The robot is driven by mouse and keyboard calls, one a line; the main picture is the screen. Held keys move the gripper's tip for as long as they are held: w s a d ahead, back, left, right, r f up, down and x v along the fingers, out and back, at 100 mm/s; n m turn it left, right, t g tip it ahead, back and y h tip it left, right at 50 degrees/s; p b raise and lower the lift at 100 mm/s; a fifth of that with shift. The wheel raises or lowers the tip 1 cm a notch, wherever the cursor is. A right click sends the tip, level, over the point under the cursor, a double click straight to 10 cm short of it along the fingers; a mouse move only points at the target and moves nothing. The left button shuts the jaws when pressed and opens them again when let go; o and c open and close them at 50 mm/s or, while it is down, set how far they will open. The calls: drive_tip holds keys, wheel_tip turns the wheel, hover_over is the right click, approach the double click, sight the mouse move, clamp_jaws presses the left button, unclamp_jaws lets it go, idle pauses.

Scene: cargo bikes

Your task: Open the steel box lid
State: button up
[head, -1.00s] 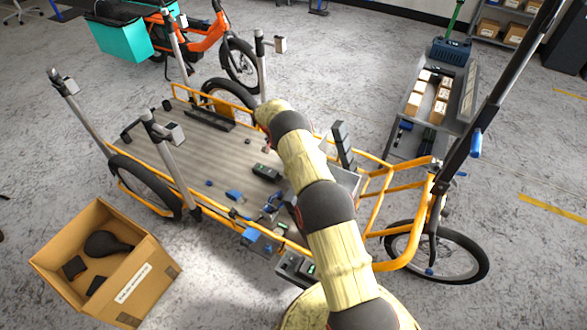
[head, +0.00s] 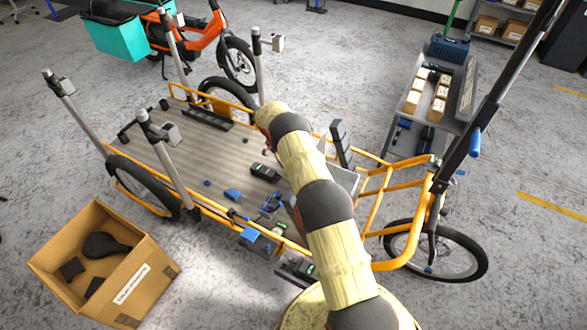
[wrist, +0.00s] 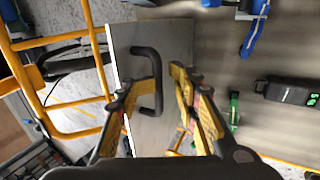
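The steel box (head: 345,178) sits on the cargo bike's deck, just right of my arm in the head view, and is partly hidden by it. In the wrist view a flat grey steel panel, which looks like its lid (wrist: 180,45), carries a black D-shaped handle (wrist: 157,70). My gripper (wrist: 160,78) is open, with its two yellow fingers apart. The left finger overlaps the handle's opening and the right finger is just to its right. I cannot tell whether either touches it. The head view hides my gripper behind my arm.
The yellow-framed bike deck (head: 180,145) holds a black device (head: 265,172) and blue clamps (head: 232,195). Posts rise from the deck's edges. A cardboard box (head: 150,285) stands on the floor at lower left. A grey cart (head: 455,115) with small cartons is behind at right.

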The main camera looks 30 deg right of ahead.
drive_tip(key=shift+s+a+f, duration=0.2)
drive_tip(key=shift+a+f, duration=0.05)
drive_tip(key=shift+f, duration=0.05)
drive_tip(key=w+a+r+b, duration=0.2)
drive_tip(key=w+a+b, duration=0.1)
drive_tip(key=w+b, duration=0.3)
drive_tip(key=shift+w+a, duration=0.4)
drive_tip(key=shift+w, duration=0.7)
wheel_tip(320, 180, up, 10)
idle(0.6)
drive_tip(key=shift+c, duration=0.3)
